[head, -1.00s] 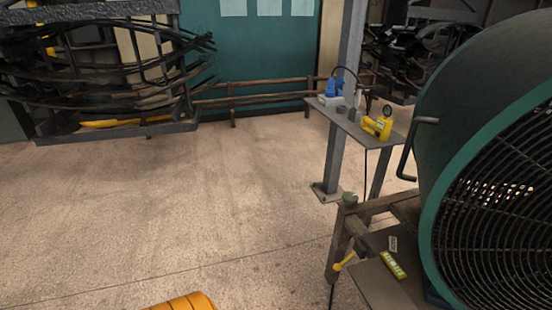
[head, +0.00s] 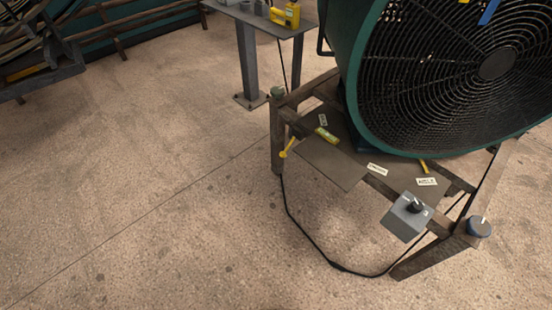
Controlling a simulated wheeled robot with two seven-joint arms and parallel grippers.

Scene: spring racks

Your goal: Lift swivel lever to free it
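A yellow lever (head: 288,148) sticks out at the left side of the fan's stand, angled down to the left. A second small yellow piece (head: 424,166) stands below the fan's front rim. I cannot tell for sure which one is the swivel lever. The large green drum fan (head: 345,70) sits on the brown metal stand (head: 277,140). Neither of my grippers is in view.
A grey box with a black knob (head: 402,222) is on the stand's front. A round dark part (head: 479,227) sits at the right corner. A black cable (head: 310,235) loops over the floor. A small table (head: 262,19) stands behind.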

